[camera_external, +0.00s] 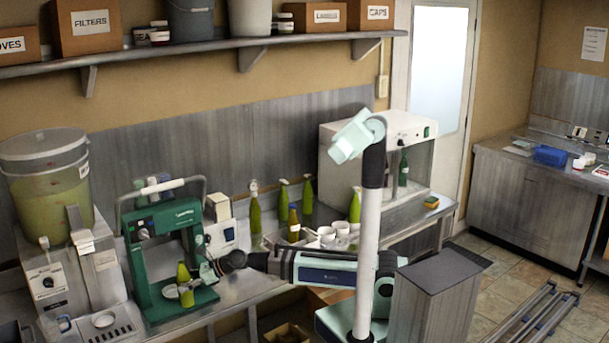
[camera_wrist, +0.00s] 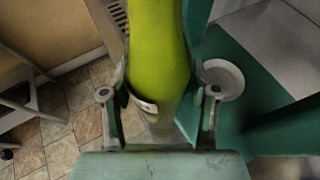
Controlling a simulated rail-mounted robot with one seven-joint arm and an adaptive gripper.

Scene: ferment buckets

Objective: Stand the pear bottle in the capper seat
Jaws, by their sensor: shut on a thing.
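The yellow-green pear bottle (camera_external: 185,289) is upright or nearly so at the front of the green capper (camera_external: 133,262). In the wrist view the bottle (camera_wrist: 159,55) fills the space between the fingers, with a dark and white band low on it. My gripper (camera_external: 207,272) is shut on the bottle, coming from the right. The capper's pale round seat (camera_external: 170,292) shows just left of the bottle. In the wrist view a white disc (camera_wrist: 222,78), likely the seat, lies to the right of the bottle. The bottle's base is hard to make out; I cannot tell whether it touches the seat.
Several green bottles (camera_external: 255,215) and an amber-brown one (camera_external: 293,226) stand at the back of the bench, with white cups (camera_external: 327,236) near them. A large fermenting bucket (camera_external: 50,190) stands left of the capper. A white cabinet (camera_external: 337,160) stands at the right.

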